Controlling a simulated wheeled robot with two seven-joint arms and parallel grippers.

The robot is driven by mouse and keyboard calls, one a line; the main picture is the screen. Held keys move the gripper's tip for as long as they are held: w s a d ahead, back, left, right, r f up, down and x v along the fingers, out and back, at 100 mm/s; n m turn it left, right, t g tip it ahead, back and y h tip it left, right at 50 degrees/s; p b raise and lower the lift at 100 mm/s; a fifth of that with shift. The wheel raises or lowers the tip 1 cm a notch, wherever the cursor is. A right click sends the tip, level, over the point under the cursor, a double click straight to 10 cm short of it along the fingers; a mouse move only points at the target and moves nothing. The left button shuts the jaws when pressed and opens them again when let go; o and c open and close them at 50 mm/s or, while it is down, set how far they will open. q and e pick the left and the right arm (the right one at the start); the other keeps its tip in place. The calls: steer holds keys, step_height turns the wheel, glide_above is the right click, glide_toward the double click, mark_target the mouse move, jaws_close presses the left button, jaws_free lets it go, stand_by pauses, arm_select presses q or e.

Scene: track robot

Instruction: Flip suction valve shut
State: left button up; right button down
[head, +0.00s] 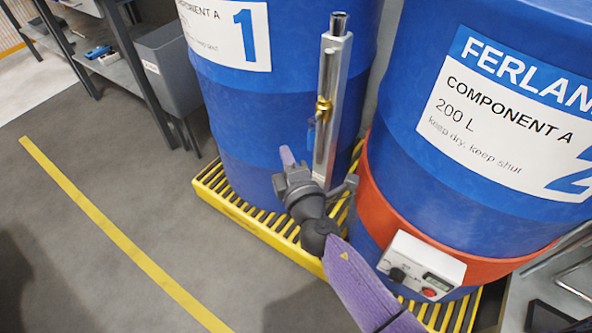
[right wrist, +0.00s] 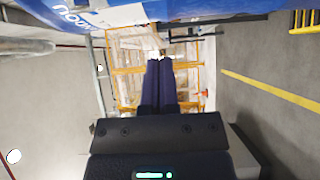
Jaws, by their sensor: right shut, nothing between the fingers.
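The suction valve (head: 323,108) is a brass fitting on an upright silver pipe (head: 328,75) in front of the blue drum marked 1. A small blue lever (head: 311,136) shows at its left side, below the brass; its exact position is hard to tell. My right gripper (head: 287,153) is shut and empty, its fingertips a little left of and below the lever, apart from it as far as I can see. In the right wrist view its dark fingers (right wrist: 158,65) lie together with nothing between them. The valve is not clearly seen there. My left gripper is not in view.
Blue drum 1 (head: 235,110) and blue drum 2 (head: 480,190) stand on a yellow grated pallet (head: 245,215). Drum 2 wears an orange band with a white control box (head: 421,266). A grey bin (head: 168,65) stands back left. The floor at left is clear.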

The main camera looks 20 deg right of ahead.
mark_target(311, 136)
steer(key=d, duration=0.1)
steer(key=w+d, duration=0.1)
steer(key=d, duration=0.1)
steer(key=shift+w+d, duration=0.35)
steer(key=shift+d, duration=0.05)
